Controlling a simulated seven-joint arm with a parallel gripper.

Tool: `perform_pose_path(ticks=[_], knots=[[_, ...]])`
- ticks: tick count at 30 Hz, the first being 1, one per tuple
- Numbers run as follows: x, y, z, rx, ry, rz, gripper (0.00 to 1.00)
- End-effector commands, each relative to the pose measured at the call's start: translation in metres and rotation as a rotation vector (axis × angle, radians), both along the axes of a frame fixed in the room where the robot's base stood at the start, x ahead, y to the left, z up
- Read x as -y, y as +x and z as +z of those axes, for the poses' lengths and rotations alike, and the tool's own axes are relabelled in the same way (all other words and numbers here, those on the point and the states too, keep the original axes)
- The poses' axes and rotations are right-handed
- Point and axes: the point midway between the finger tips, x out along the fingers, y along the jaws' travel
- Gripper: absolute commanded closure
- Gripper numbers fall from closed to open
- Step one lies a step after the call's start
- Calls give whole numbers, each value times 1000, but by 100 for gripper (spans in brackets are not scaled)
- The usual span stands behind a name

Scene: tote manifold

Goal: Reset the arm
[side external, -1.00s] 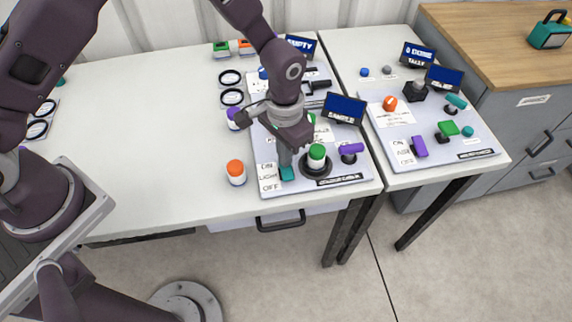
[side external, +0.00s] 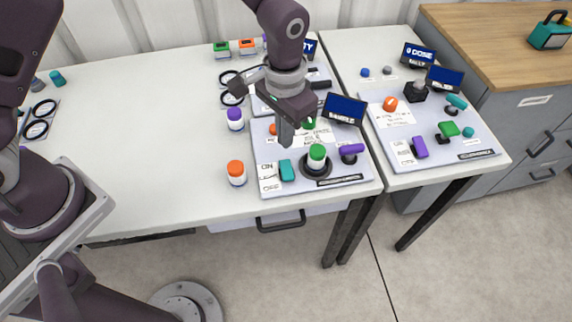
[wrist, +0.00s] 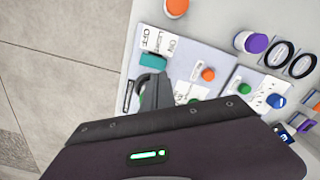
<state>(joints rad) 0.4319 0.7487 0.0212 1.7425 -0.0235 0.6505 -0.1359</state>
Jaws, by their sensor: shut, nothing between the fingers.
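My gripper (side external: 286,138) is shut and empty, hanging above the front panel (side external: 345,181) of the near table. Its fingers point down, apart from the teal switch (side external: 287,171) below them. In the wrist view the dark fingertips (wrist: 154,88) show beside the teal switch (wrist: 153,60), over the panel. A green-topped black knob (side external: 317,154) and a purple lever (side external: 350,149) stand right of the gripper. An orange knob (side external: 273,130) is partly visible behind the fingers, and clearer in the wrist view (wrist: 208,74).
An orange-capped bottle (side external: 236,173) and a purple-capped bottle (side external: 235,119) stand left of the panel. A blue-screened display (side external: 344,108) stands close on the right. A second panel (side external: 440,135) with levers is further right. The table's left middle is clear.

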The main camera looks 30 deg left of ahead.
Motion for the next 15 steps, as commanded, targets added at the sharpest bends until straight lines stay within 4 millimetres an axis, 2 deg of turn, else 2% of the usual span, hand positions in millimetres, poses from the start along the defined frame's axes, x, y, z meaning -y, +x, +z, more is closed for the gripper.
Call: perform_pose_path(ticks=[2,4,5,7,9,11,12,15], knots=[[-3,0,8,9,-5,5,100],[-14,-1,38,38,-18,21,100],[-23,-3,56,57,-26,33,100],[-48,-16,107,115,-47,65,100],[-76,-40,154,175,-65,100,100],[-99,-67,185,228,-73,129,100],[-112,-87,201,266,-78,148,100],[-139,-138,226,352,-82,192,100]])
